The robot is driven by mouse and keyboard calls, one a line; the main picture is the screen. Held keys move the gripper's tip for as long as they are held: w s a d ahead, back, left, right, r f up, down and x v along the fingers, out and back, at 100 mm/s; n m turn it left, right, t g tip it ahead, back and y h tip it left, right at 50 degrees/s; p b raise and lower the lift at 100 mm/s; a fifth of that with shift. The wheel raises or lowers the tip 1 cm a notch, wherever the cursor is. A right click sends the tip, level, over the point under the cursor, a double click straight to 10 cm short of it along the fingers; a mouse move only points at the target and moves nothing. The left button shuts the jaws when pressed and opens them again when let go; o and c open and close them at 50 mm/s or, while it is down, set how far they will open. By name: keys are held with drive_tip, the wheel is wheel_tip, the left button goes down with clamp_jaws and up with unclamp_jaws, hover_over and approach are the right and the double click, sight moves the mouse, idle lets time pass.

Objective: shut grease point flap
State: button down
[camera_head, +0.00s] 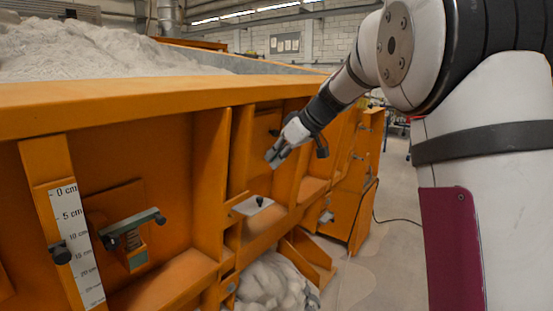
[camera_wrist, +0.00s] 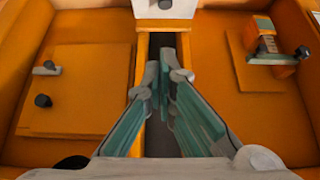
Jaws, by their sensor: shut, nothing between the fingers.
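A pale grey plate with a black knob, which looks like the grease point flap (camera_head: 262,207), stands out flat from the orange side wall of the sandbed, so it appears open. In the wrist view the flap (camera_wrist: 180,10) is at the top edge, partly cut off, at the far end of a dark upright slot. My gripper (camera_head: 274,158) is in front of the wall, above the flap in the head view. In the wrist view my gripper (camera_wrist: 160,82) is shut and empty over the slot, with a visible gap to the flap.
A bracket with a grey-green plate (camera_head: 132,221) and a cm scale (camera_head: 76,240) are on the wall at left. Orange ribs divide the wall into bays. A square panel with knobs (camera_wrist: 85,90) lies left of the slot. A white heap (camera_head: 275,284) lies below; floor is free at right.

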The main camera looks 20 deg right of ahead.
drive_tip(key=p, duration=0.1)
hover_over(264, 206)
wheel_tip(264, 206, down, 5)
drive_tip(key=shift+a+f, duration=0.1)
drive_tip(key=shift+a, duration=0.05)
drive_tip(key=shift+f+p, duration=0.5)
drive_tip(key=shift+f, duration=1.45)
drive_tip(key=shift+w+f+b, duration=0.1)
drive_tip(key=shift+f+b, duration=0.15)
drive_tip(key=shift+b, duration=0.6)
drive_tip(key=shift+b, duration=0.45)
